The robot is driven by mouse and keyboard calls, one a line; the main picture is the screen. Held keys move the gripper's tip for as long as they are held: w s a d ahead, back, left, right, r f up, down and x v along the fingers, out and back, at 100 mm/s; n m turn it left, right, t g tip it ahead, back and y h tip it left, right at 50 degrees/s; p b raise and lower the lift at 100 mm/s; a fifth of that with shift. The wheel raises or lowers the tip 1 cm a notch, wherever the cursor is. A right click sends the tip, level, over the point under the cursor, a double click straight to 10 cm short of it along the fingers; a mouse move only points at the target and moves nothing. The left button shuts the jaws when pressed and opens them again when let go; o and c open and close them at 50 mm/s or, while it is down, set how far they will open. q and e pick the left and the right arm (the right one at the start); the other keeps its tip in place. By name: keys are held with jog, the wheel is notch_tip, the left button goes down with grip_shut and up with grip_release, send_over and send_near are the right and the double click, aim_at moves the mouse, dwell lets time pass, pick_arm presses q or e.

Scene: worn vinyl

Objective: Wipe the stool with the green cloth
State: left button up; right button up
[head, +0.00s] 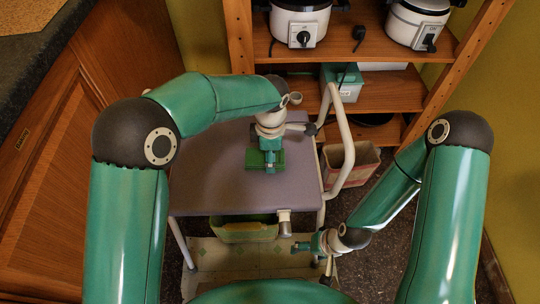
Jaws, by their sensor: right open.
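The stool (215,185) has a flat grey-purple top and a white tube frame with a raised handle on its right. The green cloth (252,164) lies on the stool top, right of its middle. My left gripper (269,163) points down at the cloth and covers part of it. Its fingertips are hard to make out, so its grip on the cloth cannot be told. My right gripper (299,246) is open and empty, low in front of the stool's near right corner, and points left.
A wooden shelf (385,95) behind holds white cookers (301,22) and a teal box (343,82). A reddish bin (350,168) stands on the floor right of the stool. A green tub (245,231) shows below the stool's front edge. A wooden cabinet (75,130) is on the left.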

dwell(0.3)
pick_arm(q)
jog(key=shift+w+r+p, duration=0.1)
jog(key=shift+w+p, duration=1)
jog(key=shift+w, duration=0.45)
jog(key=shift+w+p, duration=0.45)
jog(key=shift+w, duration=0.5)
jog(key=shift+s+f+b, duration=0.25)
jog(key=shift+s+b, duration=0.5)
jog(key=shift+s, duration=0.2)
jog(key=shift+s+b, duration=0.65)
jog(key=shift+s, duration=0.45)
jog(key=shift+s+r, duration=0.1)
jog(key=shift+s, duration=0.4)
jog(key=shift+s, duration=0.15)
